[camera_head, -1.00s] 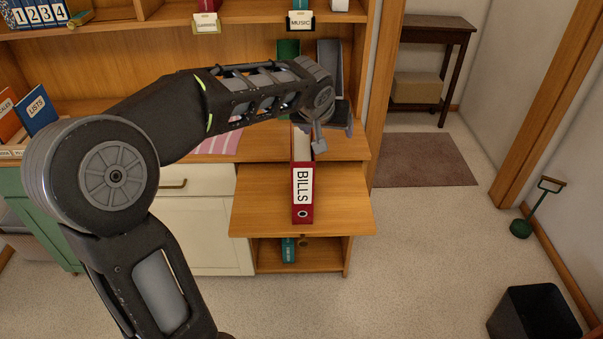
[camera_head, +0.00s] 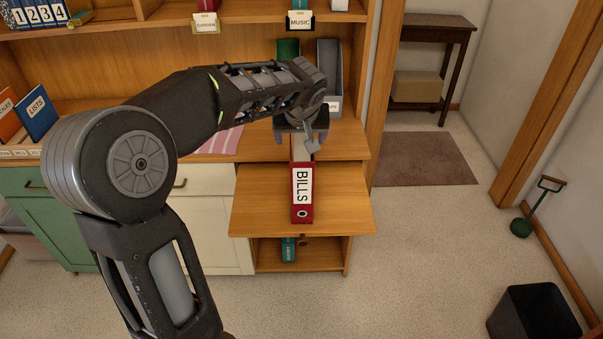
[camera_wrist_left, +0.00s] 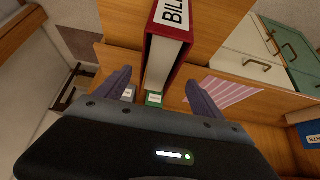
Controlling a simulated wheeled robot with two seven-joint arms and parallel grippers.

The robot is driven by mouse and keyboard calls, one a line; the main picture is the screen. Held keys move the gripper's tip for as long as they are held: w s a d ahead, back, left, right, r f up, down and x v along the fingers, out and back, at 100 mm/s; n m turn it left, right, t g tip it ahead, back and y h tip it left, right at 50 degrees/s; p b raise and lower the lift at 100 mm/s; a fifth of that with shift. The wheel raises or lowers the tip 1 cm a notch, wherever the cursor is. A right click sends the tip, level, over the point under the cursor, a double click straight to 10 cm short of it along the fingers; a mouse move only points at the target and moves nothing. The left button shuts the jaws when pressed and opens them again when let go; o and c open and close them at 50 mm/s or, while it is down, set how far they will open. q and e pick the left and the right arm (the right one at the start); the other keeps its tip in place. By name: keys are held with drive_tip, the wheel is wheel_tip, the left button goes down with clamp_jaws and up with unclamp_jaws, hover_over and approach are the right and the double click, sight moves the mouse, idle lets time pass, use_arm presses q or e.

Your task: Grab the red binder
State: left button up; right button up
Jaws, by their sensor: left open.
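My left gripper (camera_head: 302,138) is above the binder's far end, and my wrist hides that end in the head view. In the left wrist view the binder (camera_wrist_left: 185,50) runs up from the middle, its white pages showing. My open left gripper (camera_wrist_left: 158,85) has one finger on each side of the binder's near end. I cannot tell whether the fingers touch it. My right gripper is not in view.
A grey upright holder (camera_head: 329,75) stands behind my wrist. A black bin (camera_head: 533,312) is on the floor at right. The carpet between is free.

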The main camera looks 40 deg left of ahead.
sight(302, 141)
use_arm(q)
drive_tip(key=p+x, duration=0.1)
drive_tip(key=x, duration=0.4)
drive_tip(key=shift+w+f, duration=0.1)
drive_tip(key=shift+w, duration=0.1)
drive_tip(key=shift+d, duration=0.1)
drive_tip(key=shift+c, duration=0.4)
clamp_jaws()
idle(0.7)
